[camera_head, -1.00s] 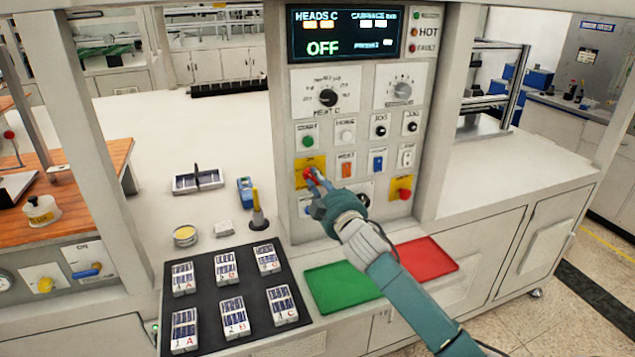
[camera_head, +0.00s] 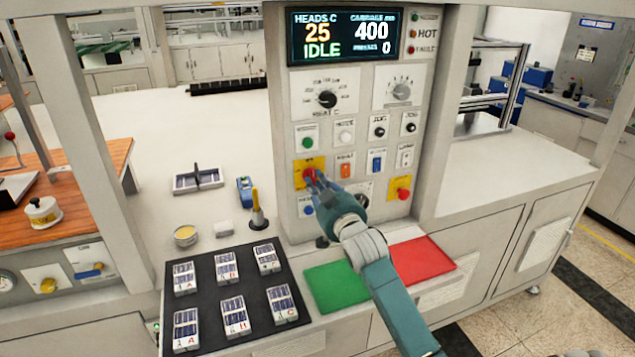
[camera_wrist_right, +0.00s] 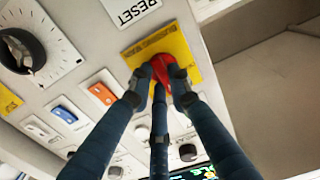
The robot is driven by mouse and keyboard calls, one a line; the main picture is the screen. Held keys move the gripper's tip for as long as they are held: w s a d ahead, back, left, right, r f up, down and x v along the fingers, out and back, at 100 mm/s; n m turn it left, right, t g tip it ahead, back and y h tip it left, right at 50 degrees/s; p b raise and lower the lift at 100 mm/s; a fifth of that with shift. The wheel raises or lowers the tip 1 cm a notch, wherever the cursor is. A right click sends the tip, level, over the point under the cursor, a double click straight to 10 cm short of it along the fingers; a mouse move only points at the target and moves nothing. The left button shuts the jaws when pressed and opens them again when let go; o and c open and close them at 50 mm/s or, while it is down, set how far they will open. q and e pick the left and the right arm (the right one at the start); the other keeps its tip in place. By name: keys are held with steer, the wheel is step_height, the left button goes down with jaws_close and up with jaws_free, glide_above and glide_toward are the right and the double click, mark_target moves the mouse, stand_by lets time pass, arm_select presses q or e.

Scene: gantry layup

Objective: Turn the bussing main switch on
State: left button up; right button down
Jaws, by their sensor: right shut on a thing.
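The main switch is a red knob (camera_head: 309,175) on a yellow plate (camera_head: 299,166) at the left of the control panel. My right gripper (camera_head: 313,178) is at this knob, shut on it. In the right wrist view the fingers (camera_wrist_right: 160,85) close around the red knob (camera_wrist_right: 164,66) in front of its yellow plate (camera_wrist_right: 150,42). The fingers partly cover the knob, so its marking is hidden. The panel display (camera_head: 343,36) is lit and reads 25, IDLE, 400 and 0. My left gripper is not in view.
A second red knob on yellow (camera_head: 402,192) sits to the right. Close by are an orange rocker (camera_head: 346,170), a blue rocker (camera_head: 377,165) and a green button (camera_head: 308,142). Below lie a green tray (camera_head: 336,286), a red tray (camera_head: 423,260) and a black mat (camera_head: 207,314) with several labelled packs.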

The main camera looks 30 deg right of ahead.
steer(key=shift+f, duration=0.1)
stand_by(0.3)
steer(key=c, duration=1.6)
jaws_free()
steer(key=v, duration=1.2)
